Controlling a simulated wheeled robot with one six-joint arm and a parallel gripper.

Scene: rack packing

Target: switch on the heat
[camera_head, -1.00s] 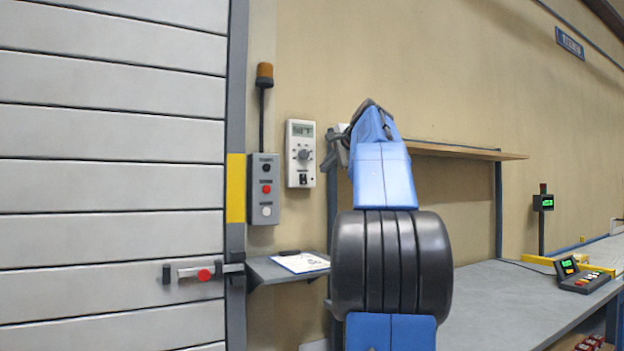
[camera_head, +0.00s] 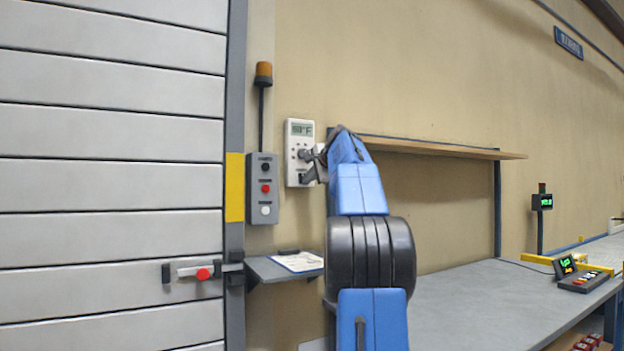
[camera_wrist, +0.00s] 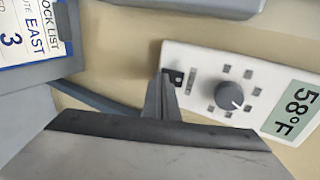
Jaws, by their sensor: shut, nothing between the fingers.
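A white thermostat (camera_head: 299,130) hangs on the wall. It also shows in the wrist view (camera_wrist: 205,60), turned sideways, with a display (camera_wrist: 292,112) reading 58°F, a round grey knob (camera_wrist: 229,95) ringed by small marks, and a small black switch (camera_wrist: 174,77) at its lower end. My gripper (camera_head: 310,166) is shut and empty, over the thermostat's lower part. In the wrist view the fingertips (camera_wrist: 167,85) are right at the switch and partly cover it. I cannot tell whether they touch it or which way it is set.
A grey button box (camera_head: 263,188) with an amber lamp (camera_head: 263,73) is close left of the thermostat. A small shelf with a clipboard (camera_head: 297,262) is below. A wooden shelf (camera_head: 440,149) runs right above a grey bench (camera_head: 470,298). A slatted door (camera_head: 110,185) fills the left.

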